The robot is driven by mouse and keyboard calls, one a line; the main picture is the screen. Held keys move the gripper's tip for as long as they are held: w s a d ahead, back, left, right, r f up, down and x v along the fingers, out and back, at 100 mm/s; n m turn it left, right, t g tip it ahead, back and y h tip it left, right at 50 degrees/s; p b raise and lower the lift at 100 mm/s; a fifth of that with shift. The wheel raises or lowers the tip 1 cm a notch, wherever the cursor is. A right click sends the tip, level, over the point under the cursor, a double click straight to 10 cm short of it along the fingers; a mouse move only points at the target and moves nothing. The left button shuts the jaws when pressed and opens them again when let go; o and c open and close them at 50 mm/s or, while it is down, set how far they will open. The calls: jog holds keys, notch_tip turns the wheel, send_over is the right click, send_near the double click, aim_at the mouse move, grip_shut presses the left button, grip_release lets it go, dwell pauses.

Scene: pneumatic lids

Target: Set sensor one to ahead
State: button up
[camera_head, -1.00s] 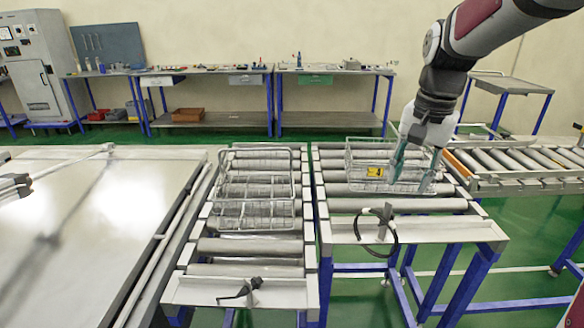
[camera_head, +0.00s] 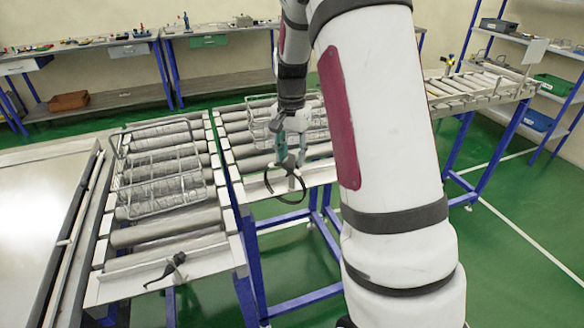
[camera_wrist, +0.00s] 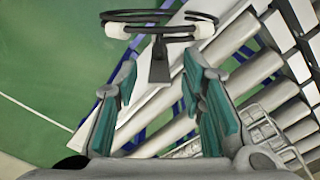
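Two dark sensors sit on the front end plates of two roller conveyors. One sensor (camera_head: 291,171), with a black cable loop, is on the right conveyor's end plate. The other sensor (camera_head: 178,259) is on the left conveyor's end plate, its thin lead pointing left. I see no label saying which is sensor one. My gripper (camera_head: 291,152) points down just above the right sensor. In the wrist view my gripper (camera_wrist: 158,68) is open, with teal-padded fingers apart and nothing between the pads. The sensor's black bracket (camera_wrist: 159,68) and cable loop (camera_wrist: 150,17) show just beyond the fingertips.
A wire basket (camera_head: 160,172) stands on the left conveyor. Another wire basket (camera_head: 262,122) is on the right conveyor behind my gripper, partly hidden by my arm. A metal table (camera_head: 40,215) is at left. Workbenches line the wall.

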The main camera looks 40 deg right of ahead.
aim_at(292, 167)
jog(key=shift+f, duration=2.4)
grip_shut()
